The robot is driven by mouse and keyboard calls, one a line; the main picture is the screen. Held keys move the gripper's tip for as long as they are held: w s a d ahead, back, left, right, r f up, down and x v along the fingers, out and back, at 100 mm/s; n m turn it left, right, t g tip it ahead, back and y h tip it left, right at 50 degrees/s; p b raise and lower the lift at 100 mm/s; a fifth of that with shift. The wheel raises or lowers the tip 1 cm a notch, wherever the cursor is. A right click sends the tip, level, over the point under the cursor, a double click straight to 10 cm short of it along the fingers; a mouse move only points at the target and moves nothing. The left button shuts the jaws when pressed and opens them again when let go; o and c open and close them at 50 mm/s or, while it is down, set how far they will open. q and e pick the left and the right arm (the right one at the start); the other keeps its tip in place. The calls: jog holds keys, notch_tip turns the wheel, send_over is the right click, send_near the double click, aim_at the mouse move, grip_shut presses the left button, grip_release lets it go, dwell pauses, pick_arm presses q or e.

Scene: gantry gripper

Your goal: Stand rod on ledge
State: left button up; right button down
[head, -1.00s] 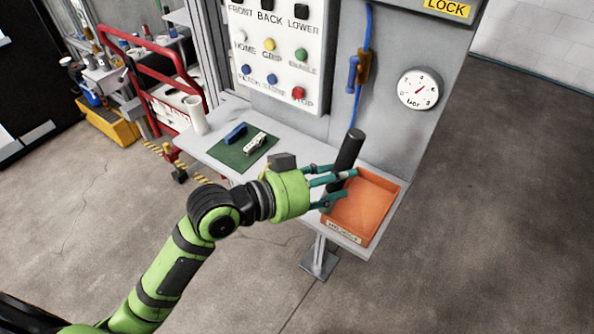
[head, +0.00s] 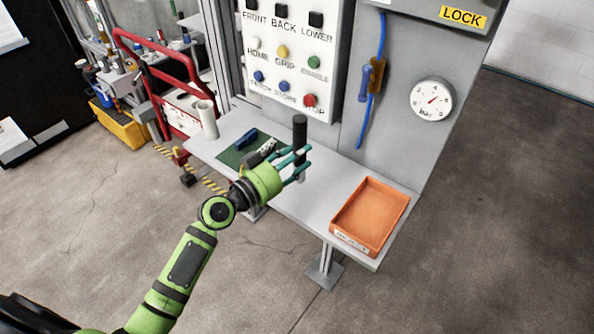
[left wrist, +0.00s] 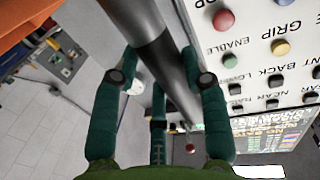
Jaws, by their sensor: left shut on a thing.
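A dark rod (head: 300,138) stands nearly upright in my left gripper (head: 300,160), whose teal fingers are shut around it. In the left wrist view the rod (left wrist: 160,50) runs between the fingers and shows a dark part and a lighter grey part. The grey ledge (head: 300,203) is the narrow shelf along the front of the cabinet. The rod is over the ledge, between the green mat and the orange tray. I cannot tell whether its lower end touches the ledge. My right gripper is not in view.
An empty orange tray (head: 370,215) sits at the ledge's right end. A green mat (head: 236,157) with a blue item (head: 247,138) and a white cup (head: 207,119) are at the left. The button panel (head: 287,60) rises behind. The ledge between gripper and tray is clear.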

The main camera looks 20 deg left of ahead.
aim_at(297, 167)
pick_arm(q)
jog(key=shift+w+f, duration=0.15)
jog(key=shift+w, duration=0.1)
jog(key=shift+f+b, duration=0.5)
jog(key=shift+f, duration=1.45)
jog(key=shift+f, duration=0.1)
jog(key=o, duration=0.9)
jog(key=shift+f, duration=0.1)
jog(key=o, duration=0.4)
